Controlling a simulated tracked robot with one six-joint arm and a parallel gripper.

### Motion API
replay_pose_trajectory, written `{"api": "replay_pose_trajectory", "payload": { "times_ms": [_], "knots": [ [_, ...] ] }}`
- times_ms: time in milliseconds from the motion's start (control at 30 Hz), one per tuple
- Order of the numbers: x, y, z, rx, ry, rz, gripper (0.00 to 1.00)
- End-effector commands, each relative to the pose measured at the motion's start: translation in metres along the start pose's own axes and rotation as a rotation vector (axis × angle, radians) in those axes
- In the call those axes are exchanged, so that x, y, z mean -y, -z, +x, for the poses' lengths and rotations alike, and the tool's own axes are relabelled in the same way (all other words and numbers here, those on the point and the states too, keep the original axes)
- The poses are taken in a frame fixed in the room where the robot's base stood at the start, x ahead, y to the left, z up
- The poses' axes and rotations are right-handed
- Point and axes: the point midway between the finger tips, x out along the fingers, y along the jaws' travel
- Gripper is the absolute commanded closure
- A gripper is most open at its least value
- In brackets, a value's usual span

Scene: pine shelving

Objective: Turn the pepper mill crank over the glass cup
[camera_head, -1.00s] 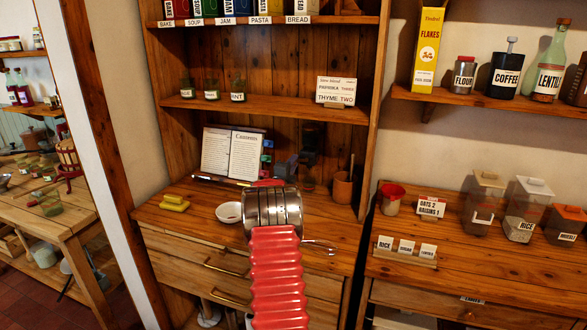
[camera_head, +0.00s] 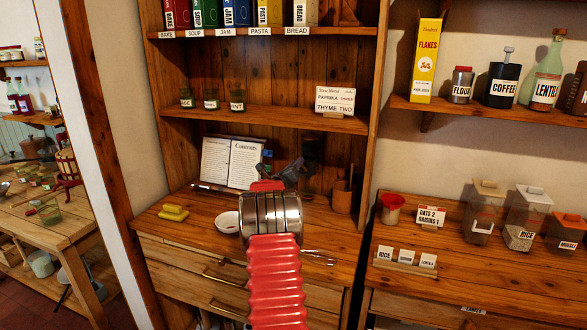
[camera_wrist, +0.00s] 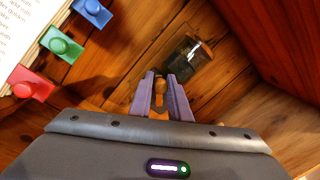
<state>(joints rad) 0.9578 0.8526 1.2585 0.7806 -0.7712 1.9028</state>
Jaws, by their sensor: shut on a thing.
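My gripper (camera_head: 300,165) reaches toward the back of the desk and hides part of what lies behind it. In the wrist view my gripper (camera_wrist: 161,78) is shut on a small orange-brown wooden knob (camera_wrist: 160,88), which looks like the pepper mill's crank handle. A dark, see-through cylinder (camera_wrist: 187,52) lies just beyond the fingertips. It also shows dimly behind my gripper in the head view (camera_head: 312,149). I cannot tell whether it is the mill's body or the glass cup, or whether it joins the knob.
An open book (camera_head: 230,161) stands left of my gripper, with red (camera_wrist: 30,84), green (camera_wrist: 60,45) and blue (camera_wrist: 92,10) pieces near it. A shelf (camera_head: 265,117) runs above.

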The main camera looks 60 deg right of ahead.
Motion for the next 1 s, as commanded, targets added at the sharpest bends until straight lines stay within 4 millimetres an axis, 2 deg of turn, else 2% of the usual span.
{"api": "replay_pose_trajectory", "payload": {
  "times_ms": [200,400,867,900,1000],
  "knots": [
    [0.0070,0.0048,0.0012,-0.018,0.004,0.139,1.00],
    [0.0092,0.0055,0.0012,-0.025,0.004,0.207,1.00],
    [0.0083,0.0072,0.0009,-0.029,0.001,0.226,1.00],
    [0.0081,0.0073,0.0009,-0.029,0.001,0.225,0.83],
    [0.0080,0.0067,0.0008,-0.028,0.001,0.225,0.76]
  ]
}}
